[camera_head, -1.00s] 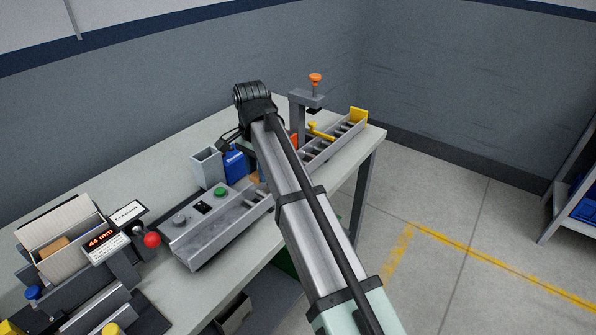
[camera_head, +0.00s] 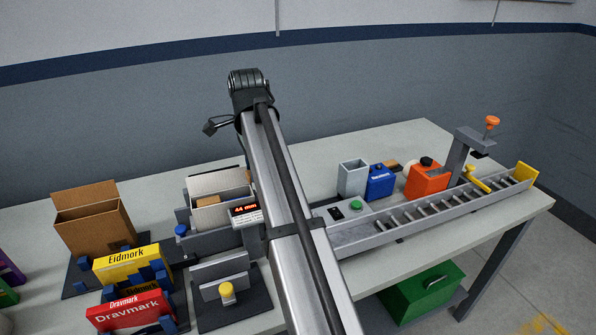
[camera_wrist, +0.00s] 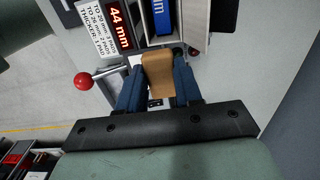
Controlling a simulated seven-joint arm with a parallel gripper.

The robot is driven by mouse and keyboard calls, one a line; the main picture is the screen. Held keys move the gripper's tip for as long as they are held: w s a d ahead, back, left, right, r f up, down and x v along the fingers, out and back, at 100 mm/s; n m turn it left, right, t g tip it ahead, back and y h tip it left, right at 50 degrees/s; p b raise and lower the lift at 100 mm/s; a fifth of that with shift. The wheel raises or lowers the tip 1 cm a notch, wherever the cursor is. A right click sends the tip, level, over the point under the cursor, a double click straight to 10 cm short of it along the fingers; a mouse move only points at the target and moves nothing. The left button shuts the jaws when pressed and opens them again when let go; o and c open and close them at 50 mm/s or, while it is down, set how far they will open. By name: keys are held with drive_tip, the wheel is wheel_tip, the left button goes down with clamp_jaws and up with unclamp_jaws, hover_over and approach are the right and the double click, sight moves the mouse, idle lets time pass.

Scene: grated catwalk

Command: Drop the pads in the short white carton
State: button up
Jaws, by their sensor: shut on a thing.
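In the wrist view my gripper (camera_wrist: 157,82) has its two blue fingers shut on a tan pad (camera_wrist: 157,70). The pad is held just in front of a narrow opening with white edges, where a blue printed item (camera_wrist: 162,18) shows. In the head view an open white carton (camera_head: 216,181) stands on a grey fixture left of my arm, with tan material (camera_head: 207,201) showing at it. My arm hides my gripper in the head view. I cannot tell whether the held pad touches the carton.
A "44 mm" display (camera_head: 246,212) and a red knob (camera_wrist: 82,81) sit close by. An open brown carton (camera_head: 95,226), yellow box (camera_head: 133,264) and red box (camera_head: 130,311) stand left. A blue bottle (camera_head: 380,183), orange container (camera_head: 427,180) and roller conveyor (camera_head: 440,207) are right.

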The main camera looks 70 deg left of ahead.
drive_tip(key=r, duration=0.1)
hover_over(230, 180)
drive_tip(key=d, duration=0.3)
drive_tip(key=shift+s+d+f, duration=0.15)
drive_tip(key=shift+f, duration=2.1)
drive_tip(key=shift+s, duration=0.1)
drive_tip(key=o, duration=1.1)
drive_tip(key=shift+c, duration=0.2)
drive_tip(key=shift+c, duration=0.3)
drive_tip(key=shift+o, duration=0.6)
drive_tip(key=shift+r, duration=0.1)
drive_tip(key=shift+r, duration=0.1)
drive_tip(key=shift+c, duration=0.2)
